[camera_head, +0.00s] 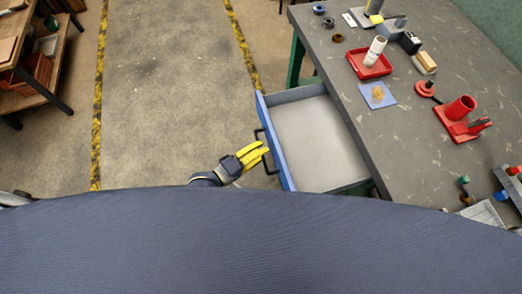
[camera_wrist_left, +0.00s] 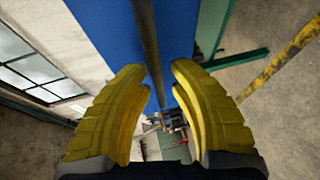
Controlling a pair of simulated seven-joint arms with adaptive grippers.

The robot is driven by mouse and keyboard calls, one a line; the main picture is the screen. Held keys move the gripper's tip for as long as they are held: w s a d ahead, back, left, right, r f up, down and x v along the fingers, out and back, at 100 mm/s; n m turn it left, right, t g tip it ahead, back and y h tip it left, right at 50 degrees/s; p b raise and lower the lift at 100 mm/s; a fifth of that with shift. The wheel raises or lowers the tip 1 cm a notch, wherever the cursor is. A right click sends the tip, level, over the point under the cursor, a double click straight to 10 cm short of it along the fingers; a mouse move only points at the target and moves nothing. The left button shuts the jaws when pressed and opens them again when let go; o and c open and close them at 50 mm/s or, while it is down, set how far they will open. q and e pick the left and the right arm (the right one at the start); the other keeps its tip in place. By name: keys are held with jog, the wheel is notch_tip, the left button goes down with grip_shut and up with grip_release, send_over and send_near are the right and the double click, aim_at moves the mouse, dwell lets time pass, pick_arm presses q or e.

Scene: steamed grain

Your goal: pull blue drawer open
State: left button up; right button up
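The blue drawer (camera_head: 276,146) stands pulled out from under the workbench in the head view, and its light grey inside is empty. Its front carries a dark bar handle (camera_head: 266,136), which also shows in the left wrist view (camera_wrist_left: 149,45) with the blue drawer front (camera_wrist_left: 108,28) behind it. My left gripper (camera_head: 266,152) is at the handle, its yellow fingers pointing at the drawer front. In the left wrist view its fingertips (camera_wrist_left: 158,72) are apart, with the bar between them and slim gaps beside it. Contact is unclear. My right gripper is not in view.
A wooden shelf (camera_head: 55,68) stands at the far left. The floor (camera_head: 170,90) left of the drawer is clear.

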pick_arm(q)
jog(key=shift+o, duration=0.9)
jog(key=shift+s+d, duration=0.1)
jog(key=shift+s, duration=0.15)
jog(key=v, duration=1.2)
